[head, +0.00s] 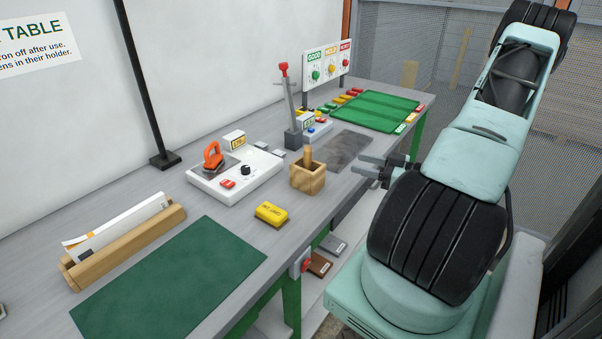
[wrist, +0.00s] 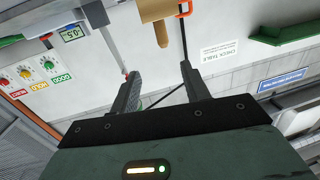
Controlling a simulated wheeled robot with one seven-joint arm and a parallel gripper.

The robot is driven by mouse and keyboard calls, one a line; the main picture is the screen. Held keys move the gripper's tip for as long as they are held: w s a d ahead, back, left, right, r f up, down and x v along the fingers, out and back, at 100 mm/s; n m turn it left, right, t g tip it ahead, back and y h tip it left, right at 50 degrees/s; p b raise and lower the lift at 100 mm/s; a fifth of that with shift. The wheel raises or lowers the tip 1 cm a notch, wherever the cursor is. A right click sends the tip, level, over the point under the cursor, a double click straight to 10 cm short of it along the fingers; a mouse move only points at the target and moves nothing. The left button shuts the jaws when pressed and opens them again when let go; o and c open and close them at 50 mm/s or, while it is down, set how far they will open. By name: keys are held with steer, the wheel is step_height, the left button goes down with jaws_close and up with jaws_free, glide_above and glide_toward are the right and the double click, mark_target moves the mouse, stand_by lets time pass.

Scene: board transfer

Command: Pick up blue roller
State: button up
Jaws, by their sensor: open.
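I see no thing that I can clearly tell is a blue roller in either view. My gripper (head: 360,164) is at the right edge of the table in the head view, beside the dark grey mat and to the right of a wooden block holder (head: 308,180) with an upright wooden handle. In the wrist view my gripper (wrist: 162,80) has its two dark fingers spread apart, with nothing between them. A wooden handle (wrist: 158,22) shows beyond the fingers there.
The grey table (head: 215,207) bears a green mat (head: 165,285), a yellow block (head: 271,213), a white device with an orange-handled tool (head: 213,156), a red-topped lever post (head: 290,110), a dark grey mat (head: 345,150) and a green board (head: 375,110). A wall stands behind.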

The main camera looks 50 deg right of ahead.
steer(key=p, duration=0.5)
glide_toward(311, 149)
steer(key=w, duration=0.5)
steer(key=w+p, duration=0.1)
steer(key=w+a+f+p, duration=0.1)
steer(key=w, duration=0.1)
steer(key=w+a, duration=0.1)
steer(key=shift+w+a+f+p, duration=0.2)
steer(key=shift+w+p, duration=0.15)
steer(key=shift+p, duration=0.05)
steer(key=shift+w+f+t, duration=0.2)
steer(key=shift+w+t, duration=0.1)
steer(key=shift+w, duration=0.2)
jaws_close()
